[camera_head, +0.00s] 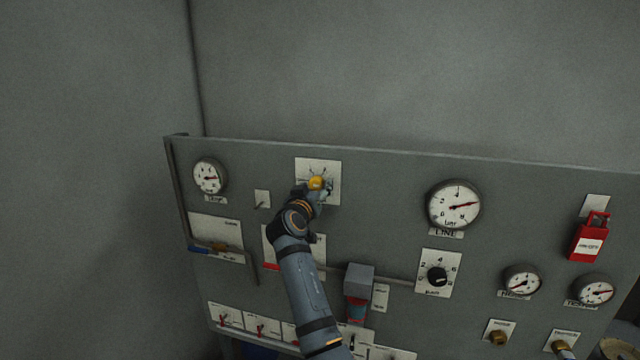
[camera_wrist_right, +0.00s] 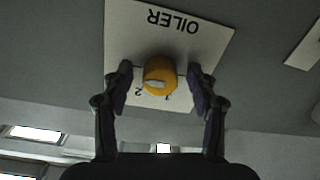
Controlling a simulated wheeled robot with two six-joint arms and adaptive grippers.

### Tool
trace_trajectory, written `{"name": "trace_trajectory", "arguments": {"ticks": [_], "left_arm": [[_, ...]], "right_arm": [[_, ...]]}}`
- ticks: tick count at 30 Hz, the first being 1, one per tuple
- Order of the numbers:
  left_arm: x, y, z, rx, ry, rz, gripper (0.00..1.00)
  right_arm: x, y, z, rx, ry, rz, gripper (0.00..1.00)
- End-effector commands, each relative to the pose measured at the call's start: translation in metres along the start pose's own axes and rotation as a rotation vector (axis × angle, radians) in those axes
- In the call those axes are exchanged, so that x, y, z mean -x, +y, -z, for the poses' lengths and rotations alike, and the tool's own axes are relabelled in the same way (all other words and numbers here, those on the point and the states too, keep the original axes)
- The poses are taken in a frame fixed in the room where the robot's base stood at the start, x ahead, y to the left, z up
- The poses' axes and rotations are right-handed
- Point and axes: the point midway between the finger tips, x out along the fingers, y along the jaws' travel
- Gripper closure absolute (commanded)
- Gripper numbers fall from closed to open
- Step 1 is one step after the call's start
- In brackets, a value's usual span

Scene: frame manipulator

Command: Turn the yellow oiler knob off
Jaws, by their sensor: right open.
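The yellow oiler knob (camera_head: 316,183) sits on a white plate (camera_head: 330,165) in the upper left part of the grey panel. In the right wrist view the knob (camera_wrist_right: 160,75) is in the middle of the plate marked OILER (camera_wrist_right: 205,45), which appears upside down. My right gripper (camera_wrist_right: 159,88) is open, with one finger on each side of the knob and a visible gap on both sides. In the head view my right gripper (camera_head: 318,190) is at the knob and partly hides its plate. My left gripper is not in view.
The grey panel (camera_head: 380,190) carries a LINE gauge (camera_head: 454,205), a black knob (camera_head: 437,277), a red lockout tag (camera_head: 589,238) and a small gauge (camera_head: 210,177). A grey box (camera_head: 359,280) sticks out right of my forearm. Small red switches (camera_head: 260,330) line the lower left.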

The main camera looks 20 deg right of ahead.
Motion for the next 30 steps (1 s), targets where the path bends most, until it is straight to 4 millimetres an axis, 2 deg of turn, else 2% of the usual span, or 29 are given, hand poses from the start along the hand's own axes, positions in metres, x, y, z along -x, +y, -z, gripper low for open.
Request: {"name": "trace_trajectory", "arguments": {"ticks": [7,12,19,30], "left_arm": [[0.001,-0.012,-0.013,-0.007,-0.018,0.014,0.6],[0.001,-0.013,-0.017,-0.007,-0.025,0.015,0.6],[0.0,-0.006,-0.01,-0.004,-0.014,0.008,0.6],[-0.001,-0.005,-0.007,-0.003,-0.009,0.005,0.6]], "right_arm": [[0.0,0.0,0.0,0.0,0.0,0.0,0.41],[0.0,0.0,0.0,0.001,0.0,0.0,0.64],[0.0,0.0,0.0,0.001,0.0,0.0,0.96],[0.0,0.0,-0.001,0.069,-0.003,0.001,0.96]]}}
